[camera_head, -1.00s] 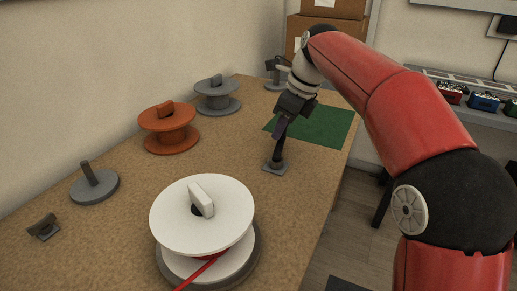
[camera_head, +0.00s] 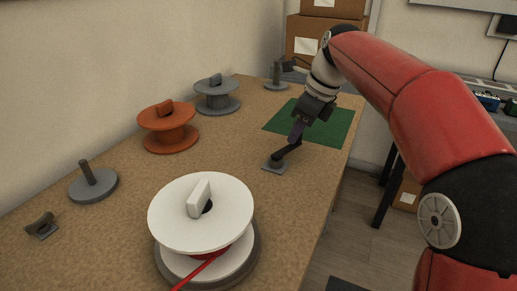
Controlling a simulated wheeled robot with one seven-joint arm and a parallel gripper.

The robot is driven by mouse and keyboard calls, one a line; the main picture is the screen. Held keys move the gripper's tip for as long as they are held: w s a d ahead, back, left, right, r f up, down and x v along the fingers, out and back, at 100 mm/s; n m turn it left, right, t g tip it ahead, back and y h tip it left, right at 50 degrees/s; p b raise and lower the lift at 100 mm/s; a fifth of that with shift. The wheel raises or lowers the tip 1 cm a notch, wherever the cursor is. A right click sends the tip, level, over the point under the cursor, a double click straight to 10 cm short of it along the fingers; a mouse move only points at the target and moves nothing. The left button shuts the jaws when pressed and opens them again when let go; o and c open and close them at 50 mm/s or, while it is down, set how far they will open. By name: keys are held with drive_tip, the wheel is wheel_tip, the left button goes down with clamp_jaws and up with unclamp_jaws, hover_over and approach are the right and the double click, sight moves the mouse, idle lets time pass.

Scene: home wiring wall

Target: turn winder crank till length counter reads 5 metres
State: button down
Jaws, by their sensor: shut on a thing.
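The crank (camera_head: 284,156) is a dark arm on a small grey base plate on the bench, near its right edge. The arm leans up and to the right from its base. My gripper (camera_head: 297,132) points down at the crank's upper end and is shut on its handle; the fingertips are small and dark here. A white spool (camera_head: 168,228) with red wire (camera_head: 200,271) stands on a grey base in the front. I see no length counter that I can read.
An orange spool (camera_head: 168,141) and a grey spool (camera_head: 217,106) stand along the wall. A grey disc with a post (camera_head: 93,186) and a small grey bracket (camera_head: 42,227) are at left. A green mat (camera_head: 333,128) lies behind the crank.

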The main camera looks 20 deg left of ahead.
drive_tip(key=shift+s+a+f, duration=0.1)
drive_tip(key=shift+s, duration=0.05)
drive_tip(key=shift+s+d+b, duration=0.4)
drive_tip(key=shift+s+d, duration=0.2)
drive_tip(key=shift+d, duration=0.25)
drive_tip(key=shift+s+d+b, duration=0.3)
drive_tip(key=shift+s+d, duration=0.15)
drive_tip(key=shift+s, duration=0.2)
drive_tip(key=shift+s+d, duration=0.15)
drive_tip(key=shift+s, duration=0.25)
